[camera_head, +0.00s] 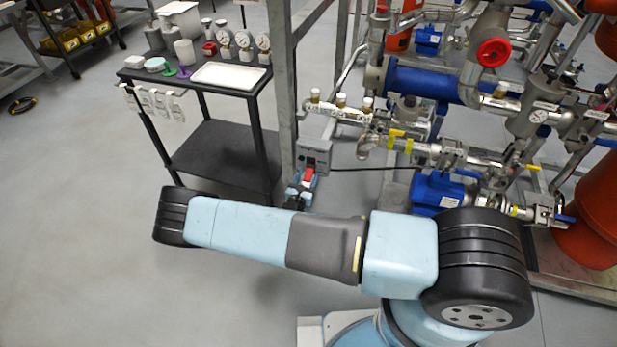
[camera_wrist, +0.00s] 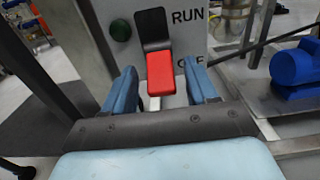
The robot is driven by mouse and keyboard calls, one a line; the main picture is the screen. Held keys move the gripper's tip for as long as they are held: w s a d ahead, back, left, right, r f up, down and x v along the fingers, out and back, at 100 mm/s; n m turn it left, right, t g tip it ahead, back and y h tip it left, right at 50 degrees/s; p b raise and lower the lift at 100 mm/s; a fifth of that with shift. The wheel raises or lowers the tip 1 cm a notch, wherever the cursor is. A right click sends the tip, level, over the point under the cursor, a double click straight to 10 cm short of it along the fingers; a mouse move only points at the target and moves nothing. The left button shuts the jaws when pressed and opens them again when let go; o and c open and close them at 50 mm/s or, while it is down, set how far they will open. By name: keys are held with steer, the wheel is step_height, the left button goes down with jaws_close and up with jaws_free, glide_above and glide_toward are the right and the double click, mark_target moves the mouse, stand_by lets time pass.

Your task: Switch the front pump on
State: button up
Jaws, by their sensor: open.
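A grey switch box (camera_head: 313,156) is fixed on the frame post. Its red handle (camera_wrist: 160,73) sits low, by a partly hidden label that looks like OFF, with RUN printed above. A dark slot plate (camera_wrist: 153,28) shows above the handle. The handle also shows small in the head view (camera_head: 309,174). My gripper (camera_wrist: 160,84) is open, with one light-blue finger on each side of the handle; I cannot tell whether either touches it. In the head view my gripper (camera_head: 299,192) is just below the box. A blue pump motor (camera_head: 437,193) stands to the right.
A dark green lamp or button (camera_wrist: 120,30) is left of the handle. A cable runs from the box toward the pump. Metal posts (camera_head: 283,75) and pipework (camera_head: 400,145) crowd the box. A black cart (camera_head: 222,135) with gauges and a tray stands left. Floor is clear at lower left.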

steer(key=shift+w+d, duration=0.2)
steer(key=shift+w, duration=0.4)
steer(key=c, duration=1)
